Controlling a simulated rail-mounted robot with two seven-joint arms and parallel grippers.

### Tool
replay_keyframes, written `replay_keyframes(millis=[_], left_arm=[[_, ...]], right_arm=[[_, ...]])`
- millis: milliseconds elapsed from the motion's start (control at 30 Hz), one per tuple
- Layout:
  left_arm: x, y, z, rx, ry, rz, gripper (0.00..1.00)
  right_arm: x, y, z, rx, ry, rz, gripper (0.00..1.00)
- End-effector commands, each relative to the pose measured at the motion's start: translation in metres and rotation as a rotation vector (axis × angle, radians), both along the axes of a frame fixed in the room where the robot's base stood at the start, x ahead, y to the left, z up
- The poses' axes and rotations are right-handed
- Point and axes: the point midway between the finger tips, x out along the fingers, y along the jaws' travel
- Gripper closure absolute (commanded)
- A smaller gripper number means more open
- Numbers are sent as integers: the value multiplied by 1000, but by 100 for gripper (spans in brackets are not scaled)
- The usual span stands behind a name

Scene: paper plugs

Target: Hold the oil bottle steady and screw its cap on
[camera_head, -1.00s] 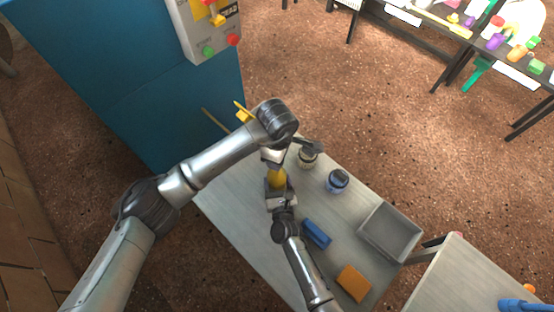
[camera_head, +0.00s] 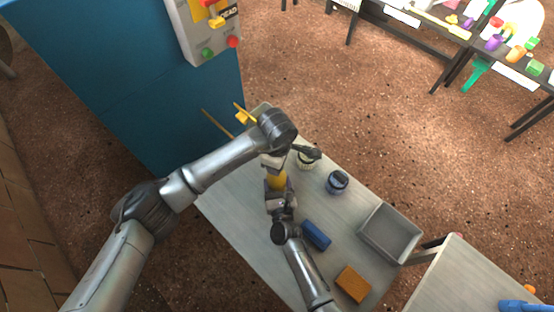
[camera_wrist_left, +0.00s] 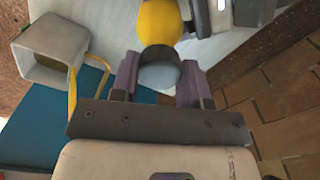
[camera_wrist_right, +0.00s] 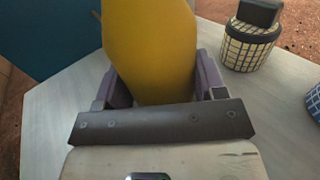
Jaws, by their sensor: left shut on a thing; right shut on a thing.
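The yellow oil bottle (camera_head: 277,181) stands over the table, partly hidden by my arms. My right gripper (camera_wrist_right: 152,88) is shut around its body, with a finger on each side. My left gripper (camera_wrist_left: 160,82) is shut on the grey cap (camera_wrist_left: 159,72), which sits at the end of the bottle between the fingers. The yellow bottle also shows in the left wrist view (camera_wrist_left: 158,22) and, large, in the right wrist view (camera_wrist_right: 150,45). The cap is hidden in the head view. I cannot tell how far the cap is threaded.
A caged jar (camera_head: 306,158) and a blue jar (camera_head: 337,181) stand right of the bottle. A blue block (camera_head: 316,234), an orange block (camera_head: 353,283) and a grey tray (camera_head: 364,243) lie nearer the table's right end. A blue cabinet (camera_head: 130,75) borders the left.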

Motion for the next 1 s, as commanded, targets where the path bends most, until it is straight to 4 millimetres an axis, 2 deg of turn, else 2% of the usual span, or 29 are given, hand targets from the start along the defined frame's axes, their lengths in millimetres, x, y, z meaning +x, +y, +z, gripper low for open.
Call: replay_keyframes(millis=[200,1000], left_arm=[[0,0,-9,0,0,1,80],[0,0,-13,0,0,1,80]], right_arm=[[0,0,0,0,1,0,79],[0,0,0,0,1,0,79]])
